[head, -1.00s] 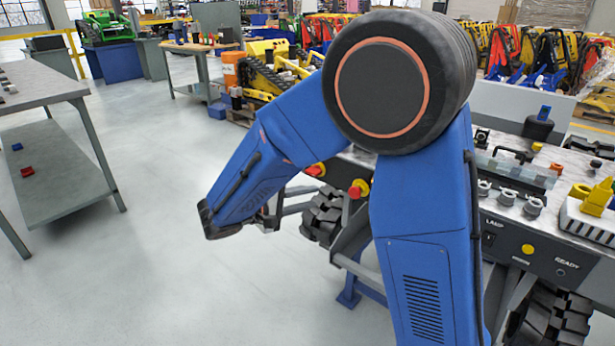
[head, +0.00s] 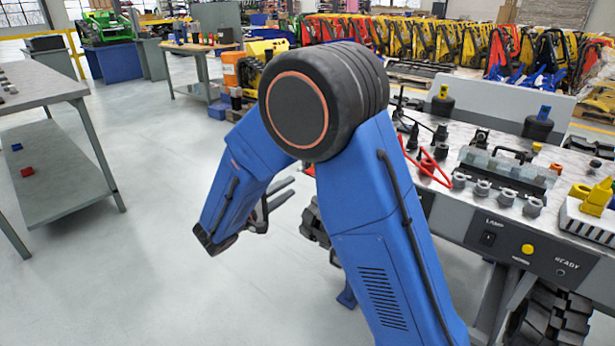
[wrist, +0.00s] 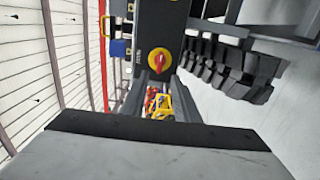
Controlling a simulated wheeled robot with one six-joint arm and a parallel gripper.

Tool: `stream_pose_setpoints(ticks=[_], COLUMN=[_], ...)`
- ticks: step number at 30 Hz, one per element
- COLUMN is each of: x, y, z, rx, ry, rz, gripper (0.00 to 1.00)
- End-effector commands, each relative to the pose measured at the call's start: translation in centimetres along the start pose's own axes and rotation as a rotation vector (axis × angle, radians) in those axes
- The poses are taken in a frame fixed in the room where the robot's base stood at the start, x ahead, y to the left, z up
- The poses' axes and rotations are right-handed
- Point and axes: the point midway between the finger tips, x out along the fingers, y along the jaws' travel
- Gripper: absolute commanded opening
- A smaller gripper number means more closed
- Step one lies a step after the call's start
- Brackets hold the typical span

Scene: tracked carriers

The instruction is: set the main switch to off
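The main switch is a red knob on a round yellow plate (wrist: 159,61), mounted on a dark panel in the wrist view. A small label beside it is too blurred to read surely. The knob's grip looks roughly upright in that picture. My gripper (wrist: 160,82) is open and empty, with its two fingers pointing toward the switch and a gap between them. The fingertips seem just short of the knob; I cannot tell the exact distance.
The workbench panel (head: 520,245) on the right carries a lamp rocker (head: 488,238), a yellow button (head: 527,250) and a ready light. Fittings and a red cable (head: 428,165) lie on the bench top. A black track (wrist: 235,70) is beside the panel. Floor at left is clear.

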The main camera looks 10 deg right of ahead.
Motion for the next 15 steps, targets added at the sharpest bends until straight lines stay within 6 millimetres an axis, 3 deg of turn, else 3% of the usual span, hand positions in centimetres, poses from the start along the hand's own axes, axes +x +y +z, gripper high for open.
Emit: stream_pose_setpoints(ticks=[9, 15], x=[5.7, 8.4], y=[0.0, 0.0], z=[0.1, 0.1], rx=[0.000, 0.000], ry=[-0.003, -0.002], rz=[0.000, 0.000], gripper=[0.28, 0.28])
